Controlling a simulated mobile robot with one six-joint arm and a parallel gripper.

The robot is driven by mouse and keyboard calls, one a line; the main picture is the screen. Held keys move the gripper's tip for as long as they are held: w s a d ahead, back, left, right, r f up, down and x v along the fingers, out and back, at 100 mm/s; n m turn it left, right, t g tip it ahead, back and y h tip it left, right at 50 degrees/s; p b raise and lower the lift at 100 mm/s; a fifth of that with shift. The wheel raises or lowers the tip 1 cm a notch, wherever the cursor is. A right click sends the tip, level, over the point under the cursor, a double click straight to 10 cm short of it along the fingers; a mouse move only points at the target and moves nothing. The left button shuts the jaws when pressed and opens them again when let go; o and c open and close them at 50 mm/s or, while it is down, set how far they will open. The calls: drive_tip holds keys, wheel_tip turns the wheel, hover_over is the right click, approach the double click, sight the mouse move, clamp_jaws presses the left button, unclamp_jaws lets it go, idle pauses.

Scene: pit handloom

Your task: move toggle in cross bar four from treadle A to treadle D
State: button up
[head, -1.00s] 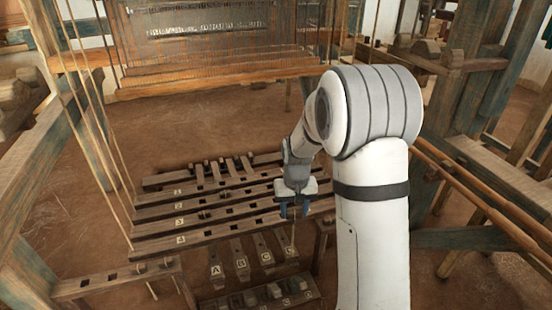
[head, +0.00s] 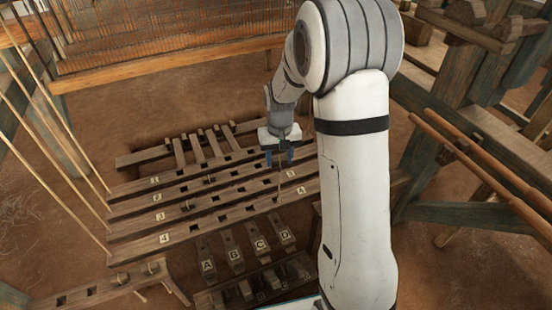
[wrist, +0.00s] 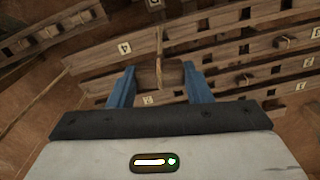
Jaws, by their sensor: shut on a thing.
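My gripper (head: 280,158) is shut on a wooden toggle (wrist: 160,74) with a cord (wrist: 159,42) on it. The toggle is between the blue fingers in the wrist view; in the head view I cannot make it out clearly. The cord (head: 279,186) runs down from my gripper toward the right part of cross bar four (head: 206,224), the nearest slotted bar, marked 4. My gripper is above the right side of the cross bars. Treadle A (head: 206,252), treadle B (head: 231,244), treadle C (head: 257,234) and treadle D (head: 281,225) lie in front, left to right.
Cross bars one (head: 203,172), two (head: 205,188) and three (head: 200,205) lie behind bar four. A slotted wooden rail (head: 100,290) is at front left. Slanting cords (head: 50,130) hang at left. Loom posts and poles (head: 480,160) stand at right.

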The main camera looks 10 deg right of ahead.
drive_tip(key=shift+w+a+r+p, duration=0.15)
drive_tip(key=shift+w+p, duration=0.15)
drive_tip(key=shift+p, duration=0.9)
wheel_tip(320, 180, down, 21)
drive_tip(key=w+n, duration=0.2)
drive_tip(key=shift+w+p, duration=0.15)
drive_tip(key=shift+p, duration=0.25)
idle(0.8)
idle(0.5)
drive_tip(key=o, duration=1)
drive_tip(key=shift+o, duration=0.2)
drive_tip(key=shift+r, duration=0.1)
